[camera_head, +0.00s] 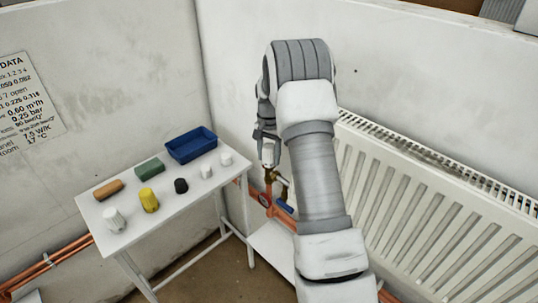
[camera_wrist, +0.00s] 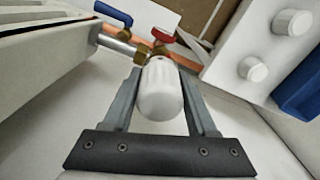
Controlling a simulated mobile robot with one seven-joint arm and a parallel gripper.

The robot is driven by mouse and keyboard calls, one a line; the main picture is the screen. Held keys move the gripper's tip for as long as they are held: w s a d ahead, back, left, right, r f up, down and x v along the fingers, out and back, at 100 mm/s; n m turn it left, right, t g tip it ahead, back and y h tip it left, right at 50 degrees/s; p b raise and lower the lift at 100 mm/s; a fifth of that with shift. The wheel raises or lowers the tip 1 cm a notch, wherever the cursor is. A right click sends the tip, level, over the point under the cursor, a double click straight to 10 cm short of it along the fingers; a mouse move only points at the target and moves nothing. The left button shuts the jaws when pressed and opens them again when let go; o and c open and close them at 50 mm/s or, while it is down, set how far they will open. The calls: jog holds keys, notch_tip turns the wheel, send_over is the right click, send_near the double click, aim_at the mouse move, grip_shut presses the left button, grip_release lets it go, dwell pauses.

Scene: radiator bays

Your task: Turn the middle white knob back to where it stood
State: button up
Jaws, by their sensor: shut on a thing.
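A white rounded knob (camera_wrist: 160,92) sits at the end of a brass valve fitting (camera_wrist: 141,52) by the radiator. In the wrist view my gripper (camera_wrist: 161,78) has one finger on each side of the knob and is shut on it. In the head view my gripper (camera_head: 267,140) is beside the radiator's left end, with the brass fitting (camera_head: 270,178) just below it. The knob's far side and any marks on it are hidden. Three other white pieces stand on the table: one at the front left (camera_head: 114,219) and two at the right (camera_head: 206,171).
The white table (camera_head: 133,238) also holds a yellow piece (camera_head: 149,199), a black piece (camera_head: 181,185), an orange block (camera_head: 108,189), a green block (camera_head: 149,168) and a blue tray (camera_head: 191,144). A red handle (camera_wrist: 163,35) and a blue lever (camera_wrist: 113,13) are close to the valve. The radiator (camera_head: 440,200) is to the right.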

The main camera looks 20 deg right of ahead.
aim_at(269, 145)
jog(key=n, duration=0.5)
jog(key=shift+n, duration=0.3)
jog(key=n, duration=0.5)
jog(key=shift+r+p, duration=0.1)
jog(key=shift+p, duration=0.25)
jog(key=n, duration=0.5)
jog(key=shift+n+p, duration=0.4)
jog(key=n+p, duration=0.1)
jog(key=n, duration=0.4)
jog(key=shift+n, duration=0.3)
jog(key=o, duration=1.4)
jog(key=shift+c, duration=0.2)
notch_tip(269, 145, up, 17)
jog(key=shift+r+p, duration=0.15)
jog(key=shift+p, duration=0.3)
